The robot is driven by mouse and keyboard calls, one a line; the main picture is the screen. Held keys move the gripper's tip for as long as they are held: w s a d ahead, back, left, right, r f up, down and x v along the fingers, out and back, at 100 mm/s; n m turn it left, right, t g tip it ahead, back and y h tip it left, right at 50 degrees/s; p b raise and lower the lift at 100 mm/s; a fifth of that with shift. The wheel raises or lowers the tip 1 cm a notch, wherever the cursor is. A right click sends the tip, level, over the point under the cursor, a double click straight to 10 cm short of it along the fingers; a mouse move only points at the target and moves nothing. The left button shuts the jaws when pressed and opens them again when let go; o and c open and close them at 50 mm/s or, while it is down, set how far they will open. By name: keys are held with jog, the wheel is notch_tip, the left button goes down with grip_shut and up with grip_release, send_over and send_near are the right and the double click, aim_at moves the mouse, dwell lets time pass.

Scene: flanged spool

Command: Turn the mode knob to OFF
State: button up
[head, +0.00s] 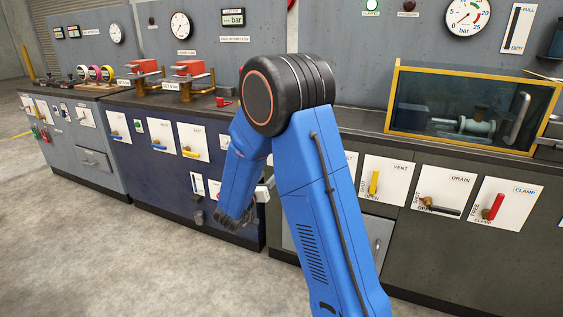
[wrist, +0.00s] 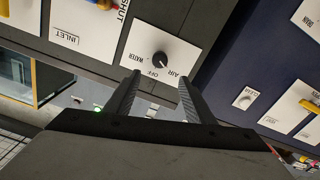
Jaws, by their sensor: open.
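The mode knob (wrist: 160,59) is a small round black knob on a white plate (wrist: 178,34) marked WATER, OFF and AIR, seen in the wrist view. A pale mark shows on the knob, but I cannot tell for sure which label it points at. My gripper (wrist: 157,76) is open and empty. Its two fingers point toward the plate, and the knob appears between and beyond the fingertips, apparently apart from them. In the head view my gripper (head: 234,220) hangs low in front of the cabinets, and my arm hides the knob.
Beside the knob plate is an INLET plate (wrist: 87,25) with a valve handle. Across a panel seam is a CLEAN knob (wrist: 245,98) on a blue cabinet. VENT (head: 374,182), DRAIN (head: 440,203) and CLAMP (head: 494,207) handles stick out at right. The floor (head: 100,245) in front is clear.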

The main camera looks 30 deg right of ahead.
jog(key=x, duration=1.4)
jog(key=shift+w+d, duration=0.15)
jog(key=c, duration=1.1)
